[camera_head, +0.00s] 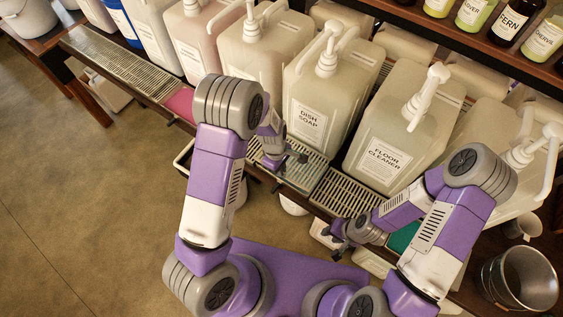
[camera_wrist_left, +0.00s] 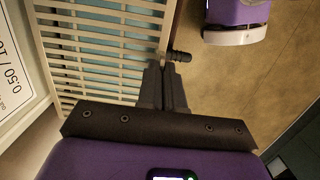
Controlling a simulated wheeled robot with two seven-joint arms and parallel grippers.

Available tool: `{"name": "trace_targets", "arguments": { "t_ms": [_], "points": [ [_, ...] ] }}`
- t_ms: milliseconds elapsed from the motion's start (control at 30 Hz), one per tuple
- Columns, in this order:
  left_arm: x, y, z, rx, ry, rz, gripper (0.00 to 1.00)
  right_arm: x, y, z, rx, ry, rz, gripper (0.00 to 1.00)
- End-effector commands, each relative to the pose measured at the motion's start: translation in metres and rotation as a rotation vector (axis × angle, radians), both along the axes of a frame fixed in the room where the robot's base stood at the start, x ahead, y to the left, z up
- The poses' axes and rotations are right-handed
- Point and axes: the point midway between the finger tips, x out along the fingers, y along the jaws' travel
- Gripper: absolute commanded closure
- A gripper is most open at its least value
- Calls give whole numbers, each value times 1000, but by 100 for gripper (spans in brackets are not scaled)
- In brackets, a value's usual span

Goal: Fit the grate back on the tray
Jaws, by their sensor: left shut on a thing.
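I cannot tell whether the grate is fully seated. My right gripper (camera_head: 340,238) is at the bench front, apart from this grate; its fingers are too small to read.
A pink tray (camera_head: 180,104) and a green tray (camera_head: 403,237) show no grate. Another grate (camera_head: 345,192) lies below the floor cleaner bucket (camera_head: 387,140). Pump buckets line the back closely. A metal pail (camera_head: 517,279) stands at right. The floor at left is clear.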

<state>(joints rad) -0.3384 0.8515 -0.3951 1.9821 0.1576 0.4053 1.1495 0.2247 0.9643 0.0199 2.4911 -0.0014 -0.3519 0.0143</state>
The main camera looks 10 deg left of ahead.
Motion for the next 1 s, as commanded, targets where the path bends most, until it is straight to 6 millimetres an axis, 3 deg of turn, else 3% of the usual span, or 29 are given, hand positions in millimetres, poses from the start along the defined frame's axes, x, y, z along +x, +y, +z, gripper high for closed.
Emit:
{"name": "trace_targets", "arguments": {
  "t_ms": [1000],
  "points": [
    [0, -1, -22, -1, 0, -5, 100, 0, 0, -18, 0, 0, 0, 64]
  ]
}}
